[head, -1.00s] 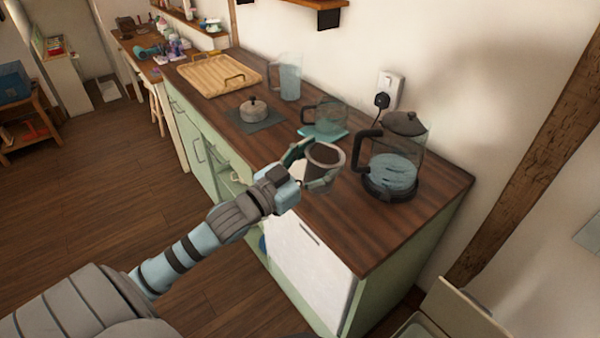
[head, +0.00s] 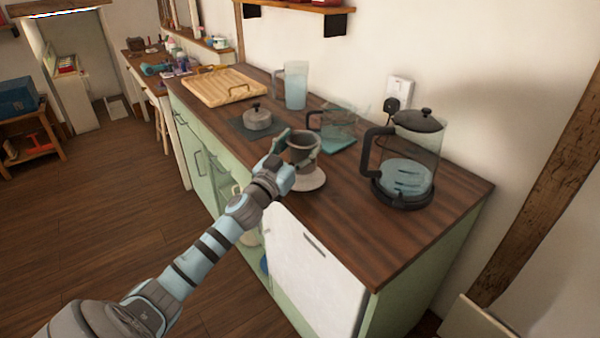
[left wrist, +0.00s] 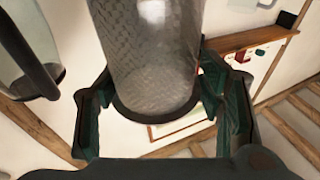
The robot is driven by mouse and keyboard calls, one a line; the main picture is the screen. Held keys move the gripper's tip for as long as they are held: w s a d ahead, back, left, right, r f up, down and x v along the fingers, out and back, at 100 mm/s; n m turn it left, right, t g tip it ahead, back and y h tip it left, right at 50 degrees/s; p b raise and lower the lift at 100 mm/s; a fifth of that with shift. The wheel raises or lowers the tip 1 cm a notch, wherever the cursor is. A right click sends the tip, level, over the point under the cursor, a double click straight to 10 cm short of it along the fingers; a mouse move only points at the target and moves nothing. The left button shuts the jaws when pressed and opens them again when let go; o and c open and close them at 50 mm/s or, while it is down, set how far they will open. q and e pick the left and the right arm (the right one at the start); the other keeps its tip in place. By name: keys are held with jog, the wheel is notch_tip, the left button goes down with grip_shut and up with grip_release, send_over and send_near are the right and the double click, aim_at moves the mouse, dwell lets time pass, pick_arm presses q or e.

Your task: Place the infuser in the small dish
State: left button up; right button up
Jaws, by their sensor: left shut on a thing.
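The infuser (head: 304,148), a dark-rimmed mesh cup, is held in my left gripper (head: 292,166) at the front of the wooden counter. The small dish (head: 312,183), pale and round, is directly below it in the head view. I cannot tell whether the infuser's bottom touches the dish. In the left wrist view, the infuser's mesh wall (left wrist: 155,50) fills the upper middle, and my left gripper (left wrist: 155,112) has its green-lined fingers on both sides of the dark rim. The dish does not show there. My right gripper is out of view.
A glass kettle (head: 410,165) stands to the right on the wooden counter (head: 370,230). A glass pot (head: 338,125) is just behind the infuser. A lidded grey pot (head: 257,118), a clear pitcher (head: 294,86) and a wooden tray (head: 222,86) stand farther left. The front right counter is clear.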

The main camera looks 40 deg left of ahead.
aim_at(295, 163)
pick_arm(q)
notch_tip(295, 163, down, 4)
jog(key=shift+b, duration=1.25)
jog(key=shift+r, duration=0.15)
jog(key=o, duration=1.2)
jog(key=shift+o, duration=0.2)
